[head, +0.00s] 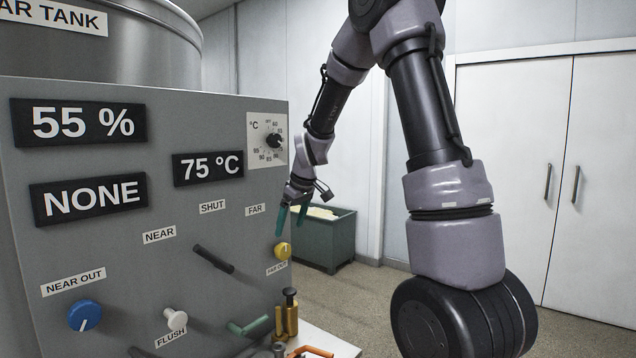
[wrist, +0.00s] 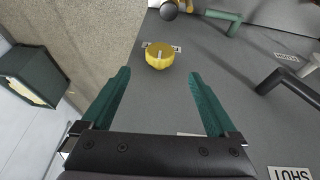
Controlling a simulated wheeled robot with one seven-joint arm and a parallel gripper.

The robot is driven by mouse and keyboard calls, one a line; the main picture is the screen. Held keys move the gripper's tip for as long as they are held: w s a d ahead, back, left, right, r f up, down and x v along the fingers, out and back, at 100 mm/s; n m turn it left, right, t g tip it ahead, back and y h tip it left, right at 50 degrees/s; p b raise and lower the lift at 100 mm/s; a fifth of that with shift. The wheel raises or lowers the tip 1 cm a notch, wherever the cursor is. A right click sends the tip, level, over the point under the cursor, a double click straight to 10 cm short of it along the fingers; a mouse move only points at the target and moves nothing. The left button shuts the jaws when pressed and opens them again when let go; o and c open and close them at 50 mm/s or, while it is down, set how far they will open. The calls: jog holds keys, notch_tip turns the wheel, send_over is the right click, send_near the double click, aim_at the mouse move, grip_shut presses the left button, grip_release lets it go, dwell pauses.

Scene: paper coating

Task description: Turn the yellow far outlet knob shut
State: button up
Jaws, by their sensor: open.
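The yellow far outlet knob (head: 283,251) sits near the right edge of the grey panel, above a small label. In the wrist view the yellow knob (wrist: 159,55) shows a pale pointer mark on its face. My gripper (head: 292,220) is open and empty, just above the knob in the head view. In the wrist view its two green fingers (wrist: 160,88) are spread wide, with the knob beyond the tips and between their lines. The fingers do not touch the knob in the wrist view. The knob's label is partly covered by the knob there.
The grey panel (head: 120,250) carries a blue near outlet knob (head: 84,315), a black selector lever (head: 213,259) and a white flush knob (head: 175,317). A green handle (head: 249,327) and brass fittings (head: 289,318) stand below the yellow knob. A dark green bin (head: 325,240) is behind on the floor.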

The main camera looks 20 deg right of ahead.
jog(key=s+d+r+m, duration=0.1)
jog(key=s+r+m, duration=0.2)
jog(key=s+r, duration=0.4)
jog(key=s+d+r+m+t, duration=0.1)
jog(key=s+d+r+m, duration=0.1)
jog(key=s+r, duration=0.5)
jog(key=shift+s+m, duration=0.3)
jog(key=shift+m, duration=0.1)
jog(key=s+d+r+m+t, duration=0.1)
jog(key=s+m, duration=0.4)
jog(key=s, duration=0.8)
jog(key=shift+s+d+r+t, duration=0.35)
jog(key=shift+r+t, duration=0.15)
jog(key=shift+r, duration=0.4)
